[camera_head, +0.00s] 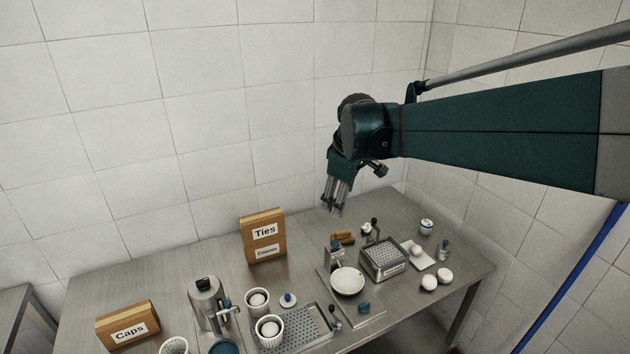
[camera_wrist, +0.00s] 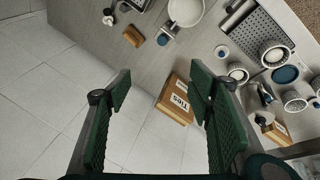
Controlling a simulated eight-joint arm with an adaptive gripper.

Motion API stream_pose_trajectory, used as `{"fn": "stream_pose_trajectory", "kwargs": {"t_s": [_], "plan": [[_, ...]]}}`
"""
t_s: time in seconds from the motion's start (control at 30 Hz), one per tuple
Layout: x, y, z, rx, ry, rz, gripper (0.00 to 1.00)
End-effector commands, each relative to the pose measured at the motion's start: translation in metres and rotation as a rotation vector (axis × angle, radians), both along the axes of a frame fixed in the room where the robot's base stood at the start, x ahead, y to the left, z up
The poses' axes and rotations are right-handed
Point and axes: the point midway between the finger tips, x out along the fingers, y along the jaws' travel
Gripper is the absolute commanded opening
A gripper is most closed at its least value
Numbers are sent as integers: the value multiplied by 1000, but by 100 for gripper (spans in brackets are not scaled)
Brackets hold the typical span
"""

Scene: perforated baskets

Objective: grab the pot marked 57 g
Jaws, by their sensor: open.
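No 57 g marking is readable in either view, so I cannot tell which pot bears it. Ribbed white pots stand at the front left: one (camera_head: 258,303), one nearer (camera_head: 269,334) and one cut by the bottom edge (camera_head: 173,346). Ribbed pots also show at the right of the wrist view (camera_wrist: 272,56). A small white pot with a blue mark (camera_head: 427,227) stands at the back right. My gripper (camera_head: 332,209) hangs above the back of the table, apart from all pots.
A steel table (camera_head: 215,262) carries a "Ties" box (camera_head: 264,237), a "Caps" box (camera_head: 128,325), a perforated basket (camera_head: 383,259), a perforated tray (camera_head: 305,322), a white dish (camera_head: 347,281), a steel dispenser-like vessel (camera_head: 205,303) and white round items (camera_head: 436,279). Tiled walls close the back and right.

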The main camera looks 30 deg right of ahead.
Motion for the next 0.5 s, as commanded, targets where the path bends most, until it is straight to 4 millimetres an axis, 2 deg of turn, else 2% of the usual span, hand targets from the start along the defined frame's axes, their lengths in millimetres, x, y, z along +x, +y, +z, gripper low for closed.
{"fn": "stream_pose_trajectory", "kwargs": {"t_s": [0.03, 0.5], "plan": [[8, -11, -2, -7, 11, 12, 52], [62, -106, -27, -65, 115, 182, 52]]}}
